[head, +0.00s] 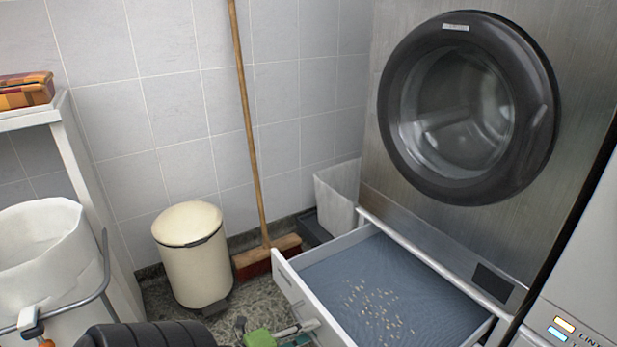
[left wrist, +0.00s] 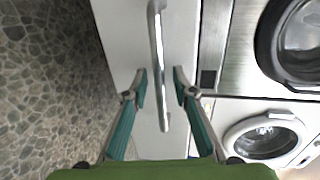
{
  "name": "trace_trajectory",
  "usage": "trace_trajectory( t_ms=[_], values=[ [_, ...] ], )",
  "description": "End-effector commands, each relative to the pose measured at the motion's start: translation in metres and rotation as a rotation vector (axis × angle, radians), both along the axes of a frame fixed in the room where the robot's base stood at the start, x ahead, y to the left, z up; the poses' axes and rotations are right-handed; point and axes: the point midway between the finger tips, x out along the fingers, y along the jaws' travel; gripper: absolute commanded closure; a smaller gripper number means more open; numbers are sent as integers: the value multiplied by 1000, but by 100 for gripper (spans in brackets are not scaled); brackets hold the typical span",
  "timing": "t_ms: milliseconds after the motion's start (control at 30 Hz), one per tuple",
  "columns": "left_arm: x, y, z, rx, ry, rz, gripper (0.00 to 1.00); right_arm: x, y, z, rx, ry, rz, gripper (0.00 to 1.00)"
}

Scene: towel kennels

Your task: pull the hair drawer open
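The drawer (head: 292,290) under the big steel machine stands pulled out. It has a white front and a blue-grey mesh floor (head: 400,270) with pale bits scattered on it. I see no label naming it. My left gripper (head: 298,330), green with teal fingers, is low at the drawer's front, partly cut off by the picture's bottom edge. In the left wrist view a metal bar handle (left wrist: 156,45) on a white front (left wrist: 115,30) runs between the fingers of my left gripper (left wrist: 161,80). The fingers are spread, with gaps on both sides of the bar. My right gripper is out of view.
A cream pedal bin (head: 192,265) and a broom (head: 247,130) stand by the tiled wall. A lined white bin (head: 45,255) and a white shelf (head: 35,115) are at the left. A round machine door (head: 468,105) is above the drawer. A light panel marked LINT (head: 585,280) is at the right.

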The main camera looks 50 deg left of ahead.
Motion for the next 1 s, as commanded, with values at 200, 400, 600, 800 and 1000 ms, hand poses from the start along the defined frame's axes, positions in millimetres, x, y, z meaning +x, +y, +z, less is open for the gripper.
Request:
trace_trajectory(
  t_ms=[200, 400, 600, 800, 1000],
  values=[
    [-35, 3, 5, -1, 5, 2, 75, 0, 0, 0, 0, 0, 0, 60],
    [-78, 6, 14, -1, 4, 2, 75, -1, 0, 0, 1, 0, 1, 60],
    [-106, 8, 21, -1, 2, 1, 75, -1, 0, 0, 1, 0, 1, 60],
    [-114, 9, 24, 0, 0, 0, 75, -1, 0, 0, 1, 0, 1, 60],
    [-114, 9, 24, 0, 0, 0, 75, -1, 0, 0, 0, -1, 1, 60]
  ],
)
